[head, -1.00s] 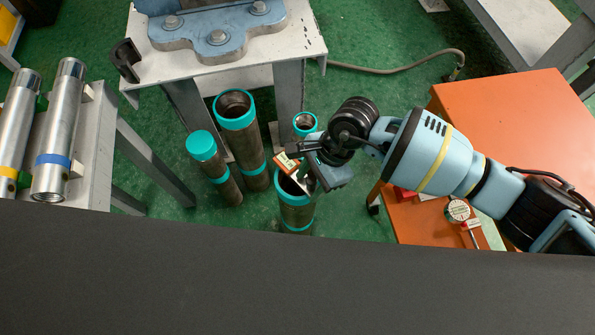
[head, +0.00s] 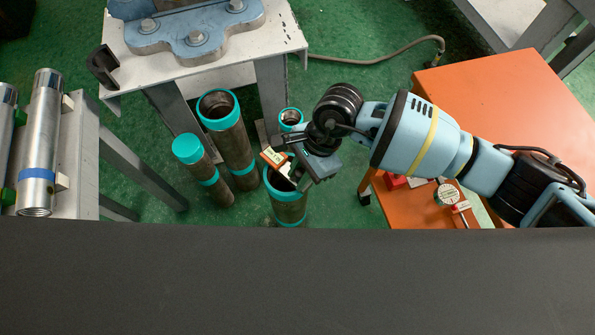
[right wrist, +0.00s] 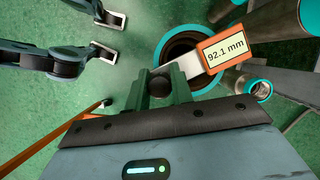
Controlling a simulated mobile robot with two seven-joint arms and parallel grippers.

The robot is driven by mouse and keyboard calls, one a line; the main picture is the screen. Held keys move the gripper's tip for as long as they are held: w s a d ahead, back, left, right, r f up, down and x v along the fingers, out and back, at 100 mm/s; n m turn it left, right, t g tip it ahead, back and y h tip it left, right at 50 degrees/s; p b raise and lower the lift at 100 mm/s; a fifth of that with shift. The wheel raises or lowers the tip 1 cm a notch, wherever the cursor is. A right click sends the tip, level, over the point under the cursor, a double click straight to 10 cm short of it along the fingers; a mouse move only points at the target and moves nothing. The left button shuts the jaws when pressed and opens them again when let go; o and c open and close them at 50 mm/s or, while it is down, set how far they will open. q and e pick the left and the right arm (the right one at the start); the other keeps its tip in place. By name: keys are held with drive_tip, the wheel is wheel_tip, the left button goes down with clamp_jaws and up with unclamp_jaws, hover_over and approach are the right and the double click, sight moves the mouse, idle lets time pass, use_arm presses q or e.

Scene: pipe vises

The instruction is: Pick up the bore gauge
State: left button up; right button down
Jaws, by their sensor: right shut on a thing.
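The bore gauge (head: 273,157) appears as a small orange-framed readout with a white strip behind it. In the right wrist view its readout (right wrist: 223,50) says "92.1 mm". It is at the mouth of a dark pipe with a teal rim (head: 285,215); how deep it reaches inside is hidden. My right gripper (head: 297,172) is shut on the gauge above this pipe; the grip itself is mostly hidden in the head view. In the right wrist view, the gripper (right wrist: 161,88) shows at the lower middle.
Other teal-banded pipes (head: 225,135) stand close by on the green floor. A blue vise base sits on a white stand (head: 255,55) behind. The orange cart (head: 480,100) at right carries a round dial (head: 446,194). Metal tubes (head: 42,130) lie at left. A dark surface (head: 300,285) fills the foreground.

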drive_tip(key=r, duration=0.2)
drive_tip(key=shift+s+d+r, duration=0.1)
drive_tip(key=shift+s+r, duration=0.2)
drive_tip(key=shift+s, duration=0.05)
drive_tip(key=s+d+r, duration=0.1)
drive_tip(key=s+d, duration=0.3)
drive_tip(key=s, duration=1)
drive_tip(key=shift+s+r, duration=0.15)
drive_tip(key=shift+s, duration=0.2)
